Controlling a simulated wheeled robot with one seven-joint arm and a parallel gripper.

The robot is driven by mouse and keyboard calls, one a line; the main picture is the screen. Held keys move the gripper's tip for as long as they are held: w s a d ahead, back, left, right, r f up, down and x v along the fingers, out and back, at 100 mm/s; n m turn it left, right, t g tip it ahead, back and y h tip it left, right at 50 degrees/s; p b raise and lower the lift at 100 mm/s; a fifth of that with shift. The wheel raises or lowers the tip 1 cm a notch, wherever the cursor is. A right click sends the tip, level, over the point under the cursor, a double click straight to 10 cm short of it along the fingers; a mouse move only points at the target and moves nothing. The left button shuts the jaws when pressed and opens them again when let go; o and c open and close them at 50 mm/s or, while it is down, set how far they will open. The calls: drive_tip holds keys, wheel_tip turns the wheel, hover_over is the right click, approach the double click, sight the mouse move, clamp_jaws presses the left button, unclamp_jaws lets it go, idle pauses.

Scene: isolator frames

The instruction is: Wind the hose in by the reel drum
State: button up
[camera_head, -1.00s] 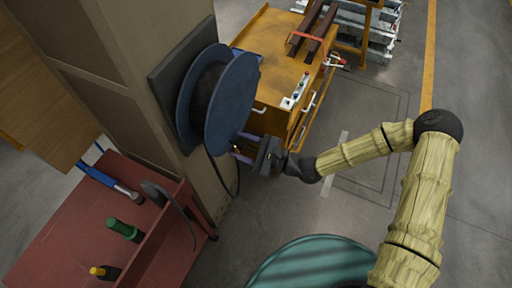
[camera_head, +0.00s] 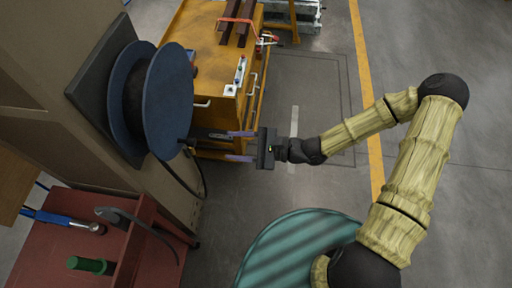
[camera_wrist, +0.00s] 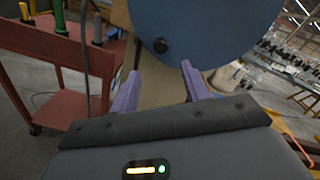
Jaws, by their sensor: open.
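The reel drum (camera_head: 166,100) has two blue discs with a dark core between them and is mounted on a post at the left. A dark crank handle (camera_head: 208,134) sticks out from the near disc; in the wrist view its round black end (camera_wrist: 160,46) shows against the blue disc. The black hose (camera_head: 186,180) hangs in a loop below the drum. My gripper (camera_head: 236,146) is open with purple fingers, pointing left at the disc, apart from it. Its upper finger is close to the handle's end; I cannot tell whether they touch. In the wrist view the knob lies ahead of the open fingers (camera_wrist: 160,72).
A yellow cabinet (camera_head: 215,50) with drawer handles stands behind the drum. A red cart (camera_head: 60,240) with tools is at lower left. A green striped round top (camera_head: 295,245) is at the bottom. Grey floor lies open at right.

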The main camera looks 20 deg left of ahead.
drive_tip(key=d, duration=0.5)
drive_tip(key=shift+w+b, duration=0.3)
drive_tip(key=shift+w, duration=0.1)
drive_tip(key=w+d+f+n+t+h, duration=0.4)
drive_tip(key=w+d+f+h, duration=0.25)
drive_tip(key=d+h, duration=0.25)
drive_tip(key=w+d+r+n+t+h, duration=0.25)
drive_tip(key=d+h, duration=0.35)
drive_tip(key=d, duration=0.4)
drive_tip(key=s+d+r+n+h, duration=0.1)
drive_tip(key=s+d+r, duration=0.2)
drive_tip(key=r, duration=0.2)
drive_tip(key=s+d+r+n+g+h, duration=0.1)
drive_tip(key=s+d+r+n, duration=0.1)
drive_tip(key=r, duration=0.4)
drive_tip(key=shift+s+d+r+h, duration=0.2)
drive_tip(key=shift+s+d+h, duration=0.1)
drive_tip(key=shift+s+d, duration=0.6)
drive_tip(key=shift+a, duration=0.2)
